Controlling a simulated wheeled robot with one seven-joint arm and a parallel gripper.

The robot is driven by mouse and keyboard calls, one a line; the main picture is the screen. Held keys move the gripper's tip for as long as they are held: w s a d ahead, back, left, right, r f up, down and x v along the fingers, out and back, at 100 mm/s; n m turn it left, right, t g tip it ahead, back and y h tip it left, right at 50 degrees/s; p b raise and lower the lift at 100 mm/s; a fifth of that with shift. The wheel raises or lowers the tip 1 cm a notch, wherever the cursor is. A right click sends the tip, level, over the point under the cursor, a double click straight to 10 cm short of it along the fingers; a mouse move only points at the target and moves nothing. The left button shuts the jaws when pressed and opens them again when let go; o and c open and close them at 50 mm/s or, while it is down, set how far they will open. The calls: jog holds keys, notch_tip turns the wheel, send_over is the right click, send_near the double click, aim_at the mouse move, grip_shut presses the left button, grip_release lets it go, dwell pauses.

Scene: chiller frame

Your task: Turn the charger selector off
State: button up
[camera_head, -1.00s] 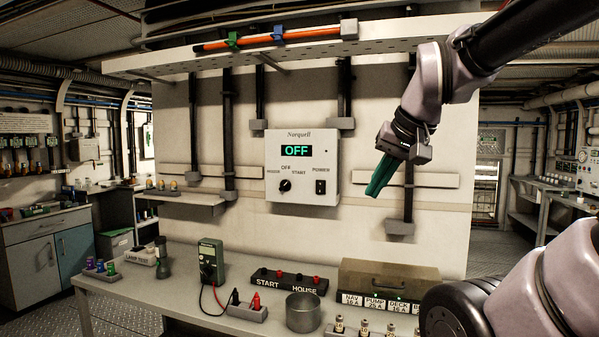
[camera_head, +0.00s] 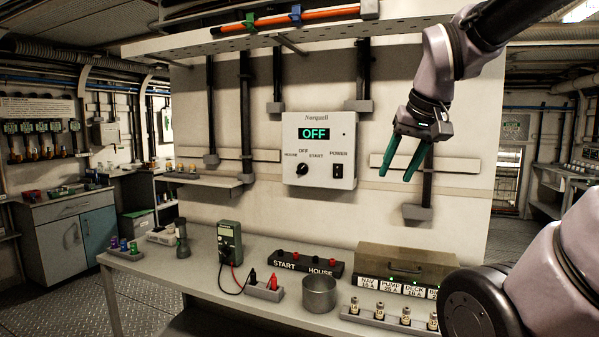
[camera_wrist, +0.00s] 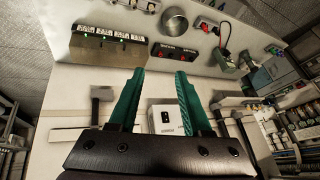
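The Norquell charger (camera_head: 326,132) is a white box on the wall panel, and its green-lit display (camera_head: 314,134) reads OFF. Its round black selector knob (camera_head: 302,170) sits at the lower left of the face, among small position labels; its exact pointing is too small to tell. A black power switch (camera_head: 338,170) is to its right. My gripper (camera_head: 396,174) is to the right of the charger, apart from it, with green fingers open and empty. In the wrist view my gripper (camera_wrist: 159,74) shows a wide gap, with part of the charger (camera_wrist: 158,109) visible between the fingers; the knob is not clear there.
A bench (camera_head: 215,262) stands below the charger with a multimeter (camera_head: 229,243), a START/HOUSE terminal block (camera_head: 306,264), a metal cup (camera_head: 319,294) and a fuse box (camera_head: 410,262). A shelf (camera_head: 300,32) overhangs above.

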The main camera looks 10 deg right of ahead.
jog(key=w+d+f+n+g+h, duration=0.1)
jog(key=w+d+f+n+h, duration=0.15)
jog(key=w, duration=0.65)
jog(key=w+d+f+n+g+h, duration=0.15)
jog(key=w+n+h, duration=0.25)
jog(key=w, duration=0.4)
jog(key=n+t+h, duration=0.3)
jog(key=n+t, duration=0.9)
jog(key=n, duration=0.6)
send_near(300, 170)
jog(key=x, duration=0.8)
jog(key=shift+w+d, duration=0.15)
jog(key=shift+w, duration=0.1)
grip_shut()
